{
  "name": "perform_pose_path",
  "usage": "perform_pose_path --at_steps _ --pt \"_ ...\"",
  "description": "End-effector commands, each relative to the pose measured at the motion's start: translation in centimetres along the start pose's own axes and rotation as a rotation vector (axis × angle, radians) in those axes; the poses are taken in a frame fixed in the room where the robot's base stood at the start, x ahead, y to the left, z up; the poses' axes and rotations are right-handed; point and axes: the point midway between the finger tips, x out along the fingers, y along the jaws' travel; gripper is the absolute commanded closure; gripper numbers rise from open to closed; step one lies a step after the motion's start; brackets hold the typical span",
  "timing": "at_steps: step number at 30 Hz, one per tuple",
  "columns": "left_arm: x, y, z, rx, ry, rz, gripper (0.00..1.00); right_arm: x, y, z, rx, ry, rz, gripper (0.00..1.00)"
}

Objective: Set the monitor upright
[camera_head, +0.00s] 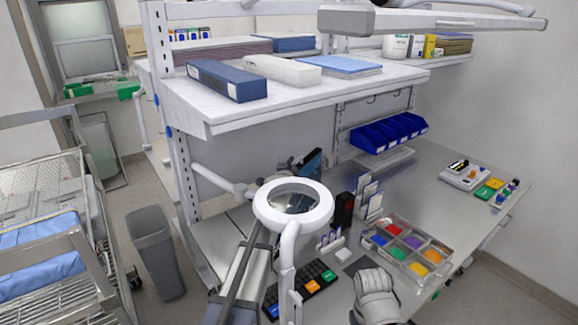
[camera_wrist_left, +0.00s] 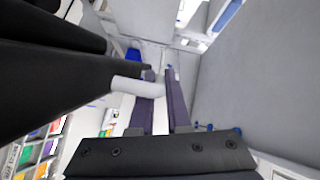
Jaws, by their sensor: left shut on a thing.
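The monitor (camera_head: 312,164) shows as a small dark panel, tilted, behind the magnifier lamp's ring. A white arm (camera_head: 216,179) reaches toward it from the bench post. My left arm rises from the bottom, and its gripper is mostly hidden behind the lamp ring in the head view.
The magnifier lamp (camera_head: 292,205) stands in front of the monitor. A grey waste bin (camera_head: 155,253) and wire cart (camera_head: 45,230) stand left.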

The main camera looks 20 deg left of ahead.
Motion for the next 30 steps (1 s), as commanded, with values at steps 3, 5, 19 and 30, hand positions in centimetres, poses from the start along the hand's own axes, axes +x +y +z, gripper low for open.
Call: perform_pose_path --at_steps 3,5,19,30 --pt "-0.1 0.3 -0.3 -0.005 0.001 0.003 1.0 0.1 0.0 0.0 0.0 0.0 0.0 0.5" --pt "-0.1 0.3 -0.3 -0.005 0.0 0.004 1.0 0.1 0.0 0.0 0.0 0.0 0.0 0.5" --pt "-0.1 0.3 -0.2 -0.005 -0.001 0.003 0.73 0.1 0.0 0.0 0.0 0.0 0.0 0.5" --pt "-1.4 0.2 -0.2 -0.005 -0.001 0.002 0.73 -0.1 0.0 0.0 0.0 0.0 0.0 0.5"
